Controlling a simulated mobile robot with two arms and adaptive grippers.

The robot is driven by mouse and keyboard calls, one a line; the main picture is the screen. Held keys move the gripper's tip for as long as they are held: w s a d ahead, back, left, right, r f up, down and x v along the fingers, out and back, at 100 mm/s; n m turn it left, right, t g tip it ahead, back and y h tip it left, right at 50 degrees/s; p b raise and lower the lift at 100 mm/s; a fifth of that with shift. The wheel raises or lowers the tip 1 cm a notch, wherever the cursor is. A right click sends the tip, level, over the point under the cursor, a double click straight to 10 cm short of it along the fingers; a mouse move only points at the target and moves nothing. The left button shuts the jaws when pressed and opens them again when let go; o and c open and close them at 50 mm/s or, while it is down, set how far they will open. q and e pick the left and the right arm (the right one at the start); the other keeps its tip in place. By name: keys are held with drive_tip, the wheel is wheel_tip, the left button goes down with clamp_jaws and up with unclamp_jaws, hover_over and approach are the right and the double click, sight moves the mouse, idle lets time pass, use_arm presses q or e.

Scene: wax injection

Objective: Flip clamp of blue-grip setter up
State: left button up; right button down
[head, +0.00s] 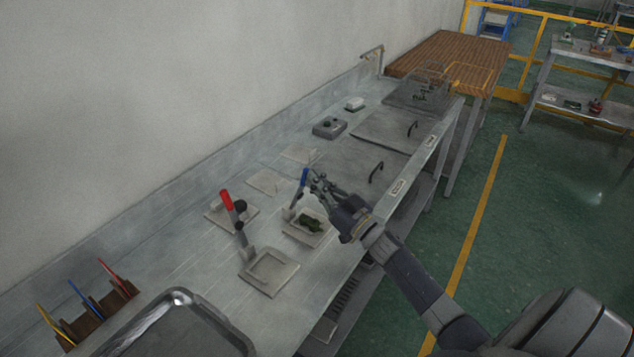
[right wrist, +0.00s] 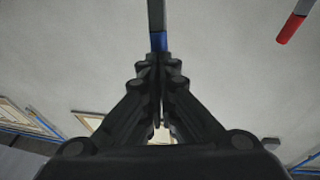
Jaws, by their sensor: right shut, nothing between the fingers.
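The blue-grip setter is in the middle of the head view. Its blue grip (head: 304,177) points up, with a slight tilt, on the lever above the pale square base (head: 293,235). A dark green piece (head: 311,224) lies on that base. My right gripper (head: 315,180) is shut and empty, close beside the blue grip on its right. In the right wrist view, the blue grip (right wrist: 159,42) shows just beyond the shut fingertips (right wrist: 158,64); whether they touch it I cannot tell. My left gripper is out of view.
A red-grip setter (head: 227,201) and a black-grip lever (head: 241,230) with its empty square base (head: 270,272) stand to the left. A metal tray (head: 180,300) and a tool rack (head: 96,308) are at front left. Handled lids (head: 352,163) lie to the right.

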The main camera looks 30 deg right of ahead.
drive_tip(key=a+r+b+x, duration=0.1)
drive_tip(key=x, duration=0.8)
drive_tip(key=shift+s+a, duration=0.25)
drive_tip(key=shift+a, duration=0.1)
drive_tip(key=shift+r, duration=0.15)
